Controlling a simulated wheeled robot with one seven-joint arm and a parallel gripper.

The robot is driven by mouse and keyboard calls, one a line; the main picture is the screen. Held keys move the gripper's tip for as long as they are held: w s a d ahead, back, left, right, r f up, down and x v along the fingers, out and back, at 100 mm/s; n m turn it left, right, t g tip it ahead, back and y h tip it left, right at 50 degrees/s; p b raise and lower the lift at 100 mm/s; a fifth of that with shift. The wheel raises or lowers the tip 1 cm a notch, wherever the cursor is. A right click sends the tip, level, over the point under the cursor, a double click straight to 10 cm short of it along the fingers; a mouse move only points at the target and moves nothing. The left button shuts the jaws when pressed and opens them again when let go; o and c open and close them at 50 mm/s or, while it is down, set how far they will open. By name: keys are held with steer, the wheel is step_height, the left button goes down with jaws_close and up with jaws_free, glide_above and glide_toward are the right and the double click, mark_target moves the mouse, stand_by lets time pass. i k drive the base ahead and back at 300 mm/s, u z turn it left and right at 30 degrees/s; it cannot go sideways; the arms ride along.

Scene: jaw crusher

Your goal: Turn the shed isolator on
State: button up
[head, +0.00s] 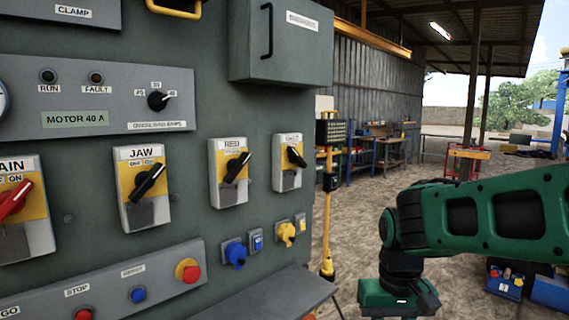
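A row of isolators with rotary handles runs along the grey-green panel in the head view. The far-right isolator (288,162) is a pale box with a yellow plate and a black handle tilted down to the right. Its label is too small to read surely, so I cannot tell if it is the shed one. Left of it stand the third isolator (229,172), its label unclear, the JAW isolator (142,187), both with black handles tilted up to the right, and the main isolator (24,209) with a red handle. My gripper's fingers are not in view; my green arm is at the right, apart from the panel.
Blue (235,254) and yellow (287,233) sockets sit below the isolators. A push-button strip (105,288) and a grey shelf (268,300) stick out lower down. A yellow post (326,225) stands right of the panel. Open ground lies between post and arm.

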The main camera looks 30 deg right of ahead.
mark_target(294, 158)
steer(key=u, duration=0.45)
steer(key=i, duration=0.45)
steer(key=z, duration=1.2)
